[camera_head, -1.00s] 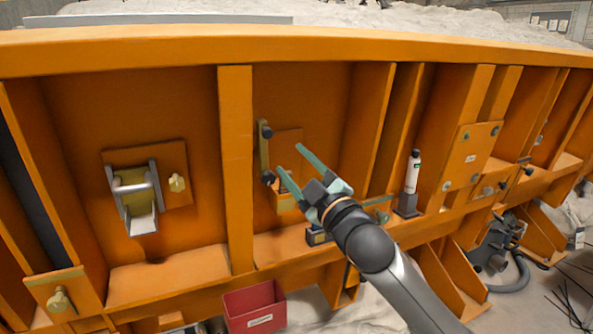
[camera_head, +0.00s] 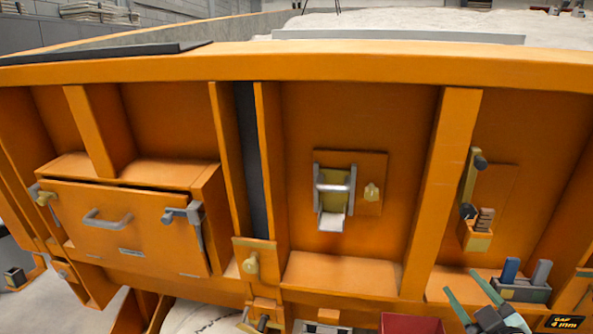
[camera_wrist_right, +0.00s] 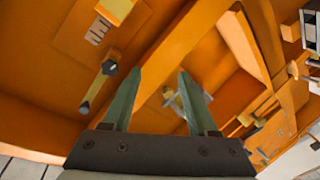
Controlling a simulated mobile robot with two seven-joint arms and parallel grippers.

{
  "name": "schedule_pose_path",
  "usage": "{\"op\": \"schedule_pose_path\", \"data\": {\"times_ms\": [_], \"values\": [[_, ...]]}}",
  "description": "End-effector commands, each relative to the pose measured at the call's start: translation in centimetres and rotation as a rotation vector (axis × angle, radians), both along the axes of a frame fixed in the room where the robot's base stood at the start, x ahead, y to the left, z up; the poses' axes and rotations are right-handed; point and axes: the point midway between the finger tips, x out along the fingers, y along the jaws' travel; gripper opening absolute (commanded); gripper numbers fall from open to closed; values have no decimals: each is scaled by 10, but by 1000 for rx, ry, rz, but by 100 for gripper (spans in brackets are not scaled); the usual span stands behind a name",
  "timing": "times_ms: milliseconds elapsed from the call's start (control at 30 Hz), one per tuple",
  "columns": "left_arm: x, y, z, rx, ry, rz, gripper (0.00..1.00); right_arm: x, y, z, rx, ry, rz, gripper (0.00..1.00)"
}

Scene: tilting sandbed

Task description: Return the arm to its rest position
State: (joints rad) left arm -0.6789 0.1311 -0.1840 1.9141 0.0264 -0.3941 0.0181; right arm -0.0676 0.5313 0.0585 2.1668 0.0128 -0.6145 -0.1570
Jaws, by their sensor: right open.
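My right gripper (camera_head: 480,309) shows at the bottom right of the head view, with its two green fingers apart and nothing between them. In the right wrist view the open fingers (camera_wrist_right: 157,92) point at the orange sandbed wall, and the gap between them is empty. Only the gripper end of the right arm shows in the head view; the rest is out of the picture. My left gripper is not in view.
The orange sandbed wall has upright ribs (camera_head: 441,190). On it are a latch with a grey handle (camera_head: 334,190), a lever bracket (camera_head: 474,200), a drawer-like box (camera_head: 125,225) and a small holder (camera_head: 522,291). A red bin (camera_head: 412,324) stands low.

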Motion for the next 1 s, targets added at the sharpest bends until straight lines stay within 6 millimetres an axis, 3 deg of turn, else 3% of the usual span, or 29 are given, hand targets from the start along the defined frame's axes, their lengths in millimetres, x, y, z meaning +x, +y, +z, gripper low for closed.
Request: {"op": "schedule_pose_path", "data": {"times_ms": [33,200,300,433,600,700,1000], "values": [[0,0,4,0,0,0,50,-9,11,-42,60,80,12,59],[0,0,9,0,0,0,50,-55,53,-158,244,297,34,59],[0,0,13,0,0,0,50,-96,81,-216,352,419,32,59],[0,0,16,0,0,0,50,-154,118,-274,482,559,18,59],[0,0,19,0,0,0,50,-211,153,-314,597,675,-6,59],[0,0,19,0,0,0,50,-227,163,-323,629,705,-14,59],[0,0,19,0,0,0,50,-232,166,-326,637,714,-16,59]]}}
